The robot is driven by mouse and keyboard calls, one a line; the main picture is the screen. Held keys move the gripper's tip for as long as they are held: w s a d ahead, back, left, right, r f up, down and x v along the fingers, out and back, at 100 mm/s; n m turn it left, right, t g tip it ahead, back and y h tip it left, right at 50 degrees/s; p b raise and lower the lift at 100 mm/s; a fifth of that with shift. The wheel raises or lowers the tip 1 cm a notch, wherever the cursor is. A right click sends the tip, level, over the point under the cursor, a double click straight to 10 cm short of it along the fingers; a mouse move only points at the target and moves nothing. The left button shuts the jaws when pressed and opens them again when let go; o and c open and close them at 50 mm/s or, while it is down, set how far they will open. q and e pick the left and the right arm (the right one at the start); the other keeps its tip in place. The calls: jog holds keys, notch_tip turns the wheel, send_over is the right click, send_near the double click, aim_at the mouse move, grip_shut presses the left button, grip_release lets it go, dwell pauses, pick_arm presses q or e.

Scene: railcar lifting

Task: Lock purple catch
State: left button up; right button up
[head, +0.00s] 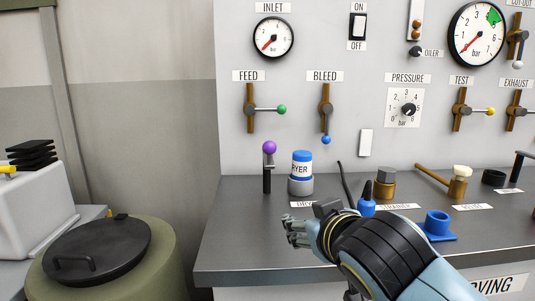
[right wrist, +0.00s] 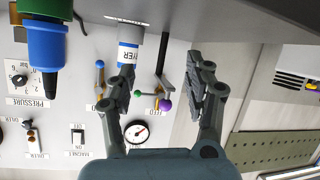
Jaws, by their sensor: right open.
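The purple catch is a purple ball (head: 269,148) on a dark upright post at the back of the bench, left of the dryer canister (head: 301,168). In the right wrist view, which is upside down, the purple ball (right wrist: 165,104) shows between my finger lines, beyond the tips. My right gripper (head: 294,229) is open and empty over the front part of the bench, in front of and apart from the catch. In the right wrist view its two fingers (right wrist: 160,85) are spread wide, the left one overlapping the dryer (right wrist: 131,55). My left gripper is not in view.
The wall panel holds the green-knobbed feed lever (head: 265,109), the blue-knobbed bleed lever (head: 326,115) and gauges. A blue pointed fitting (head: 366,207), a brass strainer (head: 385,184) and a blue cup (head: 437,223) stand to the right. The bench's left front (head: 240,240) is clear.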

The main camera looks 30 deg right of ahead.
aim_at(271, 151)
jog(key=w+r+t, duration=0.5)
jog(key=w+r, duration=0.2)
jog(key=r, duration=0.2)
jog(key=shift+h, duration=0.4)
jog(key=x, duration=0.5)
jog(key=p+x, duration=0.1)
jog(key=x, duration=0.3)
jog(key=shift+w+a+f, duration=0.1)
jog(key=shift+w+f, duration=0.05)
jog(key=shift+w, duration=0.3)
jog(key=c, duration=1)
grip_shut()
jog(key=shift+w+f, duration=0.1)
jog(key=shift+f, duration=0.05)
